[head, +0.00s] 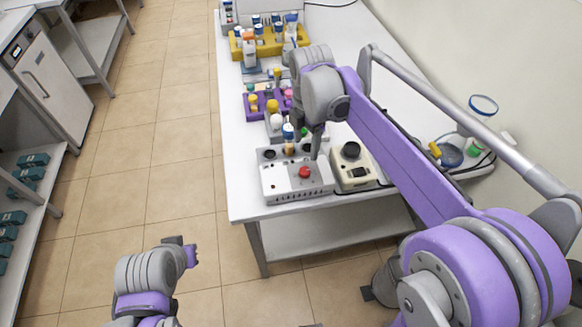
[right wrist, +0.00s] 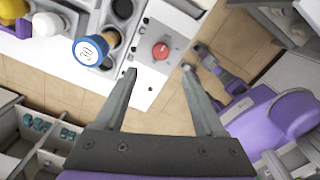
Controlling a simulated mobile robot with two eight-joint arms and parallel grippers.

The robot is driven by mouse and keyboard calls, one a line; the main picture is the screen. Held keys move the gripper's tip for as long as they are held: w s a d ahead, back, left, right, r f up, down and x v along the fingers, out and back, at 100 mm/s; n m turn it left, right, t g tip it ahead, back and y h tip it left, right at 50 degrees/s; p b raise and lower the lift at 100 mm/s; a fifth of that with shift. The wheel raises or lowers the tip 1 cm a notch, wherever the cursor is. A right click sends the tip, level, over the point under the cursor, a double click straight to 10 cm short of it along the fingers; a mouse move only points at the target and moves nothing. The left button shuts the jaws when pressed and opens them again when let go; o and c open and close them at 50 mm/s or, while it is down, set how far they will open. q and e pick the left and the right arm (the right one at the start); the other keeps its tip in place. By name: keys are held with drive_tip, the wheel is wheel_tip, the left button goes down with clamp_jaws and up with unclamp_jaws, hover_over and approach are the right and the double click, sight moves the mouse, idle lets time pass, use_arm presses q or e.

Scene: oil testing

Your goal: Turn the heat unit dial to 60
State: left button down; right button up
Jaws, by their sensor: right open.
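The heat unit (head: 283,188) is a white box near the front end of the white table. Its red round dial (head: 305,172) sits on its top, towards the right. In the right wrist view the red dial (right wrist: 160,51) carries a pale mark; the scale numbers are too small to read. My right gripper (head: 309,147) is above the heat unit, behind the dial in the head view. In the right wrist view its open, empty fingers (right wrist: 159,72) point at the dial, one tip to each side. My left gripper (head: 181,248) is low, left of the table, its jaws unclear.
A blue-capped bottle (right wrist: 91,49) stands at the heat unit's wells, close to my right fingers. A cream device with a black round top (head: 351,151) stands just right of the unit. Purple (head: 251,114) and yellow (head: 237,50) racks stand farther back.

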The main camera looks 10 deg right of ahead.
sight(305, 171)
wheel_tip(305, 171, down, 10)
drive_tip(key=shift+d+f, duration=0.1)
drive_tip(key=shift+f, duration=0.15)
clamp_jaws()
idle(0.5)
